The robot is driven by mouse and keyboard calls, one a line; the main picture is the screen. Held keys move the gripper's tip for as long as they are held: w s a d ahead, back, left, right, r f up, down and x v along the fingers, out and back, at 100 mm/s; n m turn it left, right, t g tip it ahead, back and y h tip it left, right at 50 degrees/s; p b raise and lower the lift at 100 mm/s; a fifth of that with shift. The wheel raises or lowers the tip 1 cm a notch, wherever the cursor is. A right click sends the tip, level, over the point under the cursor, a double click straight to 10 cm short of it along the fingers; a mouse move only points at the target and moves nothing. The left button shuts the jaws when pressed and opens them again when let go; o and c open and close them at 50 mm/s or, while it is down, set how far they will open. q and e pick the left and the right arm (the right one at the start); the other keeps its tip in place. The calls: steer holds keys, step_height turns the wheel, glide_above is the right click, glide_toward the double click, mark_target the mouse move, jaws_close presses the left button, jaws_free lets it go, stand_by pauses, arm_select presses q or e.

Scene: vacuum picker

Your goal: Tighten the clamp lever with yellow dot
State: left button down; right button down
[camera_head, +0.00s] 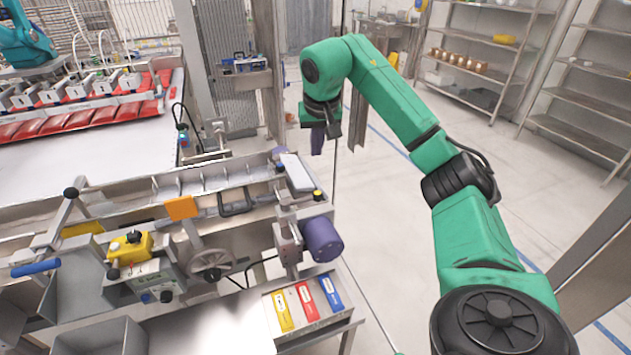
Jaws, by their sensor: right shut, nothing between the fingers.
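A small yellow dot (317,193) shows on a dark knob at the right end of the metal machine, beside a pale flat plate. I take this to be the clamp lever with the yellow dot, but its arm is too small to make out. My green right arm reaches over from the right. My right gripper (317,141) points down, shut and empty, above and apart from the yellow-dot knob. My left gripper is not in view.
The metal machine (215,187) has a handwheel (209,264), a purple motor (322,239), an orange plate (181,207) and a black-ball lever (71,192). Open floor (385,235) lies right of the machine.

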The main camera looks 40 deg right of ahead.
mark_target(303, 200)
step_height(303, 200, down, 10)
steer(key=p, duration=0.3)
steer(key=shift+s+a, duration=0.15)
steer(key=shift+s, duration=0.1)
steer(key=shift+w+f, duration=0.1)
steer(key=shift+s+m, duration=0.3)
steer(key=shift+m, duration=0.1)
